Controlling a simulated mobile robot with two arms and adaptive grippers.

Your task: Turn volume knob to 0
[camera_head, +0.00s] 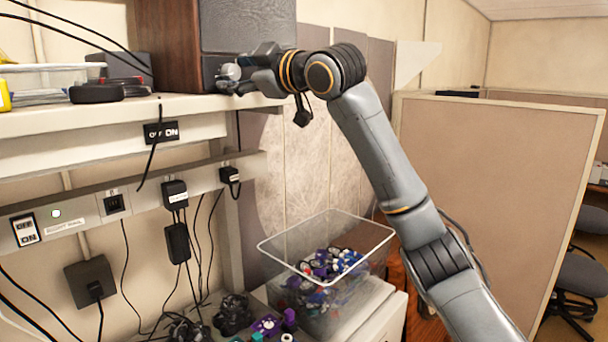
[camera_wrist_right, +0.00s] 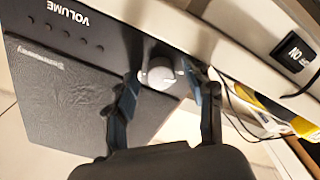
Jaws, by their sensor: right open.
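The volume knob (camera_wrist_right: 157,72) is a round silver knob on the front of a black speaker (camera_wrist_right: 75,95). The word VOLUME is printed upside down on the speaker in the right wrist view. In the head view the speaker (camera_head: 248,28) stands on the shelf, and the knob (camera_head: 230,71) shows at its lower front. My right gripper (camera_head: 240,82) is open at the speaker's lower front. In the right wrist view its two fingers (camera_wrist_right: 163,80) lie on either side of the knob. I cannot tell whether they touch it. My left gripper is not in view.
The shelf (camera_head: 190,104) holds a black round device (camera_head: 97,93) and a tray of papers at left. Cables and adapters hang below. A clear bin (camera_head: 345,232) of coloured parts stands lower right of the shelf. A beige partition (camera_head: 490,200) is at right.

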